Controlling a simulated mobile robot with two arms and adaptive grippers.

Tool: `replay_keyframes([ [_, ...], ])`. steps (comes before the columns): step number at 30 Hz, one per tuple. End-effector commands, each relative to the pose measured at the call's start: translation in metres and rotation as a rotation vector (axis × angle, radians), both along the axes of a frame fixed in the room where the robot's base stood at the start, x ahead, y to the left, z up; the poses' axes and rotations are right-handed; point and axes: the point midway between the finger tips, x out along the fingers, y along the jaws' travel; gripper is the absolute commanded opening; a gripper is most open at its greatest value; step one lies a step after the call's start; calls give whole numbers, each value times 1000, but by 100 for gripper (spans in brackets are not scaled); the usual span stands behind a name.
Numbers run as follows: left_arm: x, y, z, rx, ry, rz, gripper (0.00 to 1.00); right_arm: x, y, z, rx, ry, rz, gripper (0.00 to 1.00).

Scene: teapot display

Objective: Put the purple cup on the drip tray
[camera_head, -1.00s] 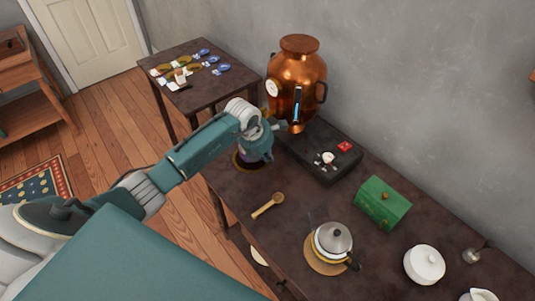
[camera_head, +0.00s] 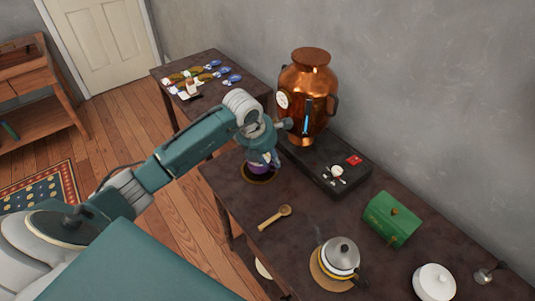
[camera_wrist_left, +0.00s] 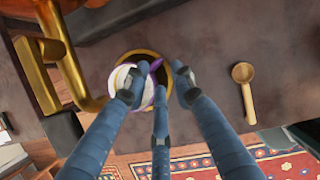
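The purple cup (camera_head: 261,168) is upright at or on a round dark disc with a gold rim (camera_head: 247,177), which looks like the drip tray, near the table's left edge. In the left wrist view, the white and purple cup (camera_wrist_left: 122,76) covers the left part of the disc (camera_wrist_left: 141,52). My left gripper (camera_head: 263,158) is low over the cup. Its three fingers (camera_wrist_left: 160,88) are spread; the left one overlaps the cup and the right one is apart from it. The exact contact under the fingers is hidden. My right gripper is not in view.
A copper urn (camera_head: 308,85) stands close behind on the table; its gold pipe (camera_wrist_left: 70,75) is near my left fingers.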

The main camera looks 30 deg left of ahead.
Motion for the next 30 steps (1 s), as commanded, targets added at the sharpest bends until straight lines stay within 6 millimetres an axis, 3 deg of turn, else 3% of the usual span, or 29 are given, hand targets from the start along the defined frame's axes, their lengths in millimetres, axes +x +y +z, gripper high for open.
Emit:
replay_keyframes([
  [3,-8,3,20,3,-3,-2,25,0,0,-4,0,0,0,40],
  [9,-15,4,39,2,-1,0,25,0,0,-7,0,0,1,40],
  [26,-17,3,42,0,0,0,25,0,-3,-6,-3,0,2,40],
  [30,-16,-16,40,-52,-17,-26,25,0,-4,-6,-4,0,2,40],
])
